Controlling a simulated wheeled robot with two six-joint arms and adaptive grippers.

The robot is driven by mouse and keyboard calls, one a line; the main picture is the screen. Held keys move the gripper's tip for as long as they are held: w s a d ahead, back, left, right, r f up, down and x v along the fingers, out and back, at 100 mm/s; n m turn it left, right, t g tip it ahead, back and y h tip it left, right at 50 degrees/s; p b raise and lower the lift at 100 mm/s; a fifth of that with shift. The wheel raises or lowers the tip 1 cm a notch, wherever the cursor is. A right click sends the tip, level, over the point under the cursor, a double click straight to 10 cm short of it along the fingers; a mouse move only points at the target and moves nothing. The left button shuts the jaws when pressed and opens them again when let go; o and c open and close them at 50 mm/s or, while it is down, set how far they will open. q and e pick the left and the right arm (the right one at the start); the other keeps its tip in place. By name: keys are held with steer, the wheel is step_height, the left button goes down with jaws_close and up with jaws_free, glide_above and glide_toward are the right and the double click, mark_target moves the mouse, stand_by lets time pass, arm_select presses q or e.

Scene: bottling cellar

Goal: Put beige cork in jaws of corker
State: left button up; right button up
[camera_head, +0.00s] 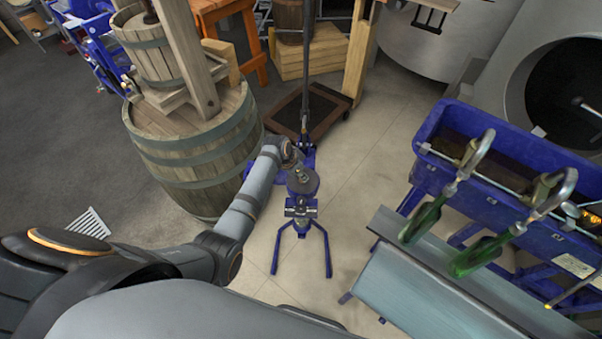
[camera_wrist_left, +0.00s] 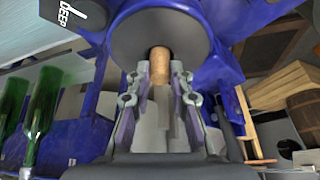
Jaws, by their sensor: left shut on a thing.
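The beige cork (camera_wrist_left: 160,65) is upright in the left wrist view, between the fingers of my left gripper (camera_wrist_left: 159,90). My left gripper is shut on its lower part. The cork's upper end shows against a dark round part of the corker (camera_wrist_left: 160,28); I cannot tell whether it touches that part or sits in the jaws. In the head view the blue corker (camera_head: 303,188) stands on the floor with its legs spread. My left arm reaches to it from the left, and the cork cannot be made out there. My right gripper is not in view.
A wooden barrel (camera_head: 195,150) stands close to the left of my arm. On the right are a blue trough (camera_head: 520,150) and green bottles (camera_head: 480,255), above a grey-blue bench top (camera_head: 420,290). Bare floor (camera_head: 355,200) lies between the corker and the trough.

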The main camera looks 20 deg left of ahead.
arm_select(q)
steer(key=shift+f, duration=0.15)
steer(key=o, duration=0.7)
steer(key=shift+o, duration=0.2)
steer(key=v, duration=1.2)
steer(key=shift+s, duration=0.1)
